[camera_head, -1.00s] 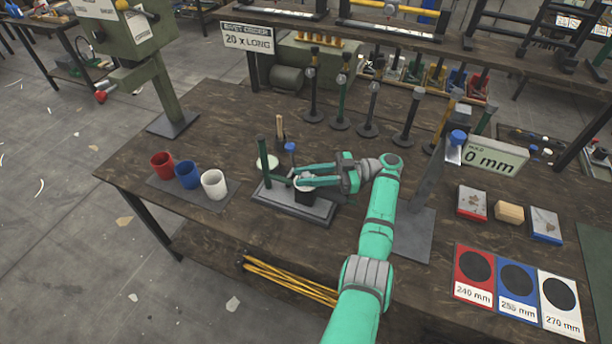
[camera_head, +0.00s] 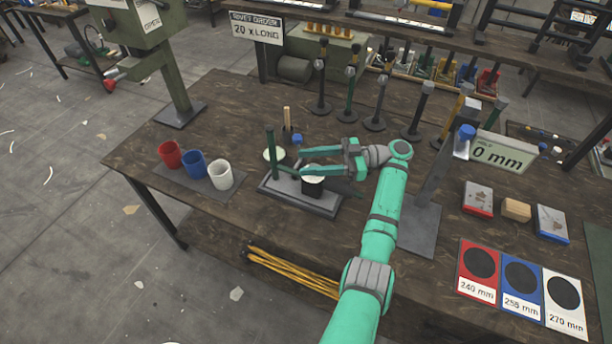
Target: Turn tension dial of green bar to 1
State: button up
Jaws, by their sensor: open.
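A fixture with a flat grey base (camera_head: 320,208) stands near the bench's front edge. A dark green upright bar (camera_head: 271,150) rises from its left end. A round white-topped black piece (camera_head: 313,188) stands on its right part; I cannot read any dial marks there. My gripper (camera_head: 300,162) comes in from the right over the fixture, fingers apart and nothing seen between them. It overlaps the space just above the white top; contact cannot be told. A blue knob (camera_head: 297,138) shows just behind the fingers. Another green bar (camera_head: 349,92) stands on a round foot at the back.
Red (camera_head: 170,154), blue (camera_head: 194,164) and white (camera_head: 221,175) cups stand at left. Several upright bars on feet line the back. A tall post (camera_head: 432,190) with a "0 mm" sign (camera_head: 495,151) stands right of my arm. Bench between cups and press is clear.

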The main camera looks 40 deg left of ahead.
jog(key=s+d+r, duration=0.6)
jog(key=s+r, duration=0.2)
jog(key=s, duration=0.3)
jog(key=shift+d+r, duration=0.35)
jog(key=shift+d, duration=0.05)
jog(key=shift+w+f, duration=0.1)
